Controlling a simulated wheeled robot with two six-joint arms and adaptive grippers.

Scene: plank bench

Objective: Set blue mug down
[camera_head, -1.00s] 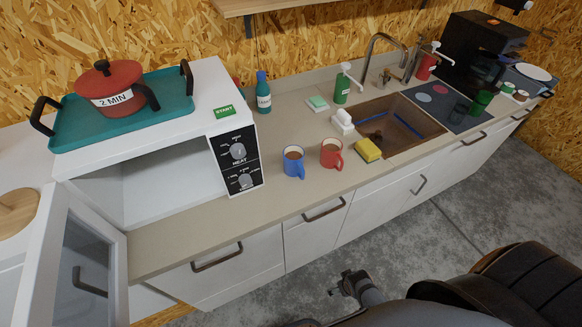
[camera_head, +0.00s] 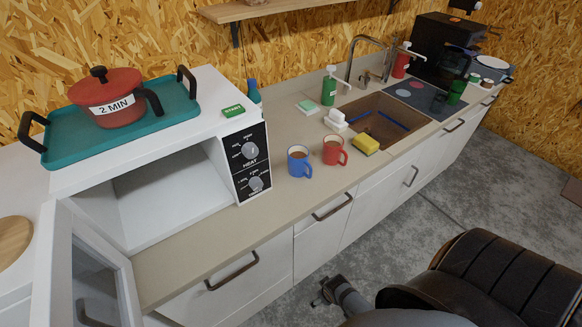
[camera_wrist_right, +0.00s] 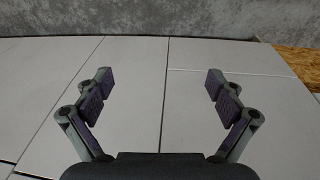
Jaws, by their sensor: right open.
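The blue mug (camera_head: 299,162) stands upright on the beige counter, just right of the microwave's dial panel, with brown contents showing inside. A red mug (camera_head: 334,151) stands upright close to its right. My right gripper (camera_head: 322,293) is low in front of the cabinets, over the grey floor, well away from both mugs. In the right wrist view my right gripper (camera_wrist_right: 160,82) is open and empty, its two fingers wide apart in front of light cabinet panels. My left gripper is in neither view.
The white microwave (camera_head: 185,180) has its door open at the left and a teal tray (camera_head: 60,128) with a red pot (camera_head: 108,98) on top. A yellow sponge (camera_head: 365,145) and the sink (camera_head: 395,120) lie right of the mugs. The counter (camera_head: 215,235) front is clear.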

